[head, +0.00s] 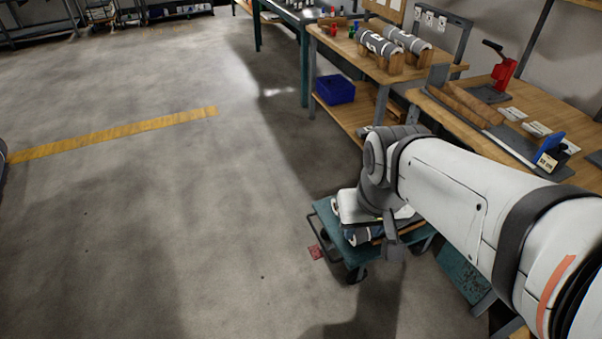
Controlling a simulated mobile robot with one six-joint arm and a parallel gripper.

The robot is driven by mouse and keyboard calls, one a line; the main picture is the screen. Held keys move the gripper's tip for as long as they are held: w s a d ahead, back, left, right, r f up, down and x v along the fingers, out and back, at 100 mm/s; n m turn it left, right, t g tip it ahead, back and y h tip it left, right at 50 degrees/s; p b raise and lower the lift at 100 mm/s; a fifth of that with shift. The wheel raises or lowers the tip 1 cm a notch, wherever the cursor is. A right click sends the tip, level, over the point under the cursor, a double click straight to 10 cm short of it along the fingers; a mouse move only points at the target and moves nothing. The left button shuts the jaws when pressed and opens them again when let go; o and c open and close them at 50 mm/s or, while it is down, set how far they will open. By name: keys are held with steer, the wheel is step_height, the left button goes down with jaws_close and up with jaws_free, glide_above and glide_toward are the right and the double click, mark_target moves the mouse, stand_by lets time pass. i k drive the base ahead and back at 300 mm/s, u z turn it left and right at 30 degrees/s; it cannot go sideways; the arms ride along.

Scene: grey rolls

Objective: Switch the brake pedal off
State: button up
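A small red pedal (316,252), which looks like the brake pedal, sits low at the left end of a teal trolley (348,250). Whether it is pressed or raised is too small to tell. My gripper (394,250) points down over the trolley's right part, to the right of the pedal and apart from it. The gripper is dark and seen from behind, so its finger gap does not show. My arm hides the trolley's far right part.
White and dark folded items (350,207) lie on the trolley. Behind it stands a wooden bench (345,52) with grey rolls (380,44) on wooden cradles and a blue bin (335,90) below. Another bench with a red press (503,75) is at right. Open floor (170,220) lies left.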

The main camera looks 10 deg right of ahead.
mark_target(317, 253)
steer(key=i, duration=0.9)
steer(key=u, duration=0.1)
steer(key=k, duration=0.5)
steer(key=u, duration=0.4)
steer(key=i, duration=0.5)
